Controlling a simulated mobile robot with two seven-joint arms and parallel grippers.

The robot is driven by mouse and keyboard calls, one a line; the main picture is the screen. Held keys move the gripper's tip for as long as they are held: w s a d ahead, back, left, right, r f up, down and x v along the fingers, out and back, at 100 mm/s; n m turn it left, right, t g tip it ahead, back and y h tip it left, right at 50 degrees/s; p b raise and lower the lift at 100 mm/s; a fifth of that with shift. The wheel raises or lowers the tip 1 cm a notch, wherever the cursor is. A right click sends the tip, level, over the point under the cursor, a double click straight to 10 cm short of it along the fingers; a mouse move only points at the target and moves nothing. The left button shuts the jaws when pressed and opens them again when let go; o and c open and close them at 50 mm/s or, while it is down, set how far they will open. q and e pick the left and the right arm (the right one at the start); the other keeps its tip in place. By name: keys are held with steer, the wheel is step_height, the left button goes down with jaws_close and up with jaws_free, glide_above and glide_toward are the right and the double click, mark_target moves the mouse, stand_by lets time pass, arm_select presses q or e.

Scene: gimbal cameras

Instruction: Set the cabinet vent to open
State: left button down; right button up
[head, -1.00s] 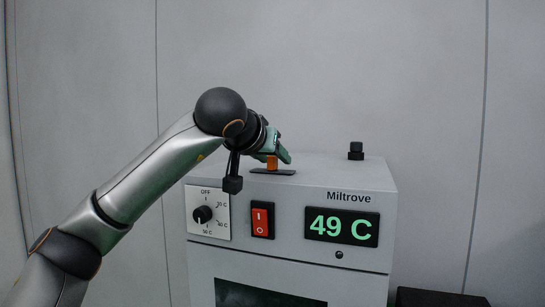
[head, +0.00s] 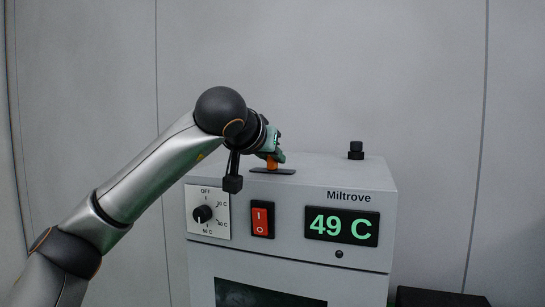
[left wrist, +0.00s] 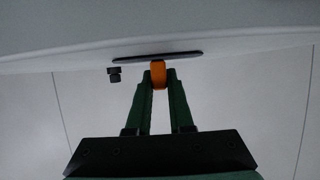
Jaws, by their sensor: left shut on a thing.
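The grey cabinet (head: 340,177), marked Miltrove, stands in the middle of the head view. On its top lies a dark flat plate (head: 285,171) with an orange tab (head: 271,163) standing up from it, which looks like the vent's slider. My left gripper (head: 275,155) is at this tab, above the cabinet top. In the left wrist view the green fingers (left wrist: 159,85) are shut on the orange tab (left wrist: 158,72), with the dark plate (left wrist: 185,54) right behind it. The tab sits near the middle of the plate in that view. My right gripper is not in view.
The cabinet front bears a dial (head: 203,214), a red rocker switch (head: 262,220) and a display (head: 341,226) reading 49 C. A black knob (head: 356,150) stands on the top at the back right. A dark box (head: 440,298) is at the lower right.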

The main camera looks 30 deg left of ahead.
mark_target(304, 174)
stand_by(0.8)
arm_select(q)
steer(key=d, duration=0.1)
steer(key=d+p, duration=0.1)
steer(key=d, duration=0.1)
steer(key=w+d+p, duration=0.1)
steer(key=shift+d+r, duration=0.15)
steer(key=shift+r, duration=0.1)
steer(key=shift+w+d+f+p, duration=0.15)
steer(key=shift+d+p, duration=0.1)
steer(key=shift+d, duration=0.25)
steer(key=shift+w+d+p, duration=0.1)
steer(key=shift+d+p, duration=0.1)
steer(key=shift+d, duration=0.25)
steer(key=c, duration=0.8)
jaws_free()
steer(key=shift+d, duration=0.15)
steer(key=shift+f, duration=0.1)
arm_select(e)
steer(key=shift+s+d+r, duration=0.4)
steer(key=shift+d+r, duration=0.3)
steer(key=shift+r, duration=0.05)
arm_select(q)
steer(key=b+v, duration=0.1)
steer(key=v, duration=1.1)
steer(key=shift+s, duration=0.3)
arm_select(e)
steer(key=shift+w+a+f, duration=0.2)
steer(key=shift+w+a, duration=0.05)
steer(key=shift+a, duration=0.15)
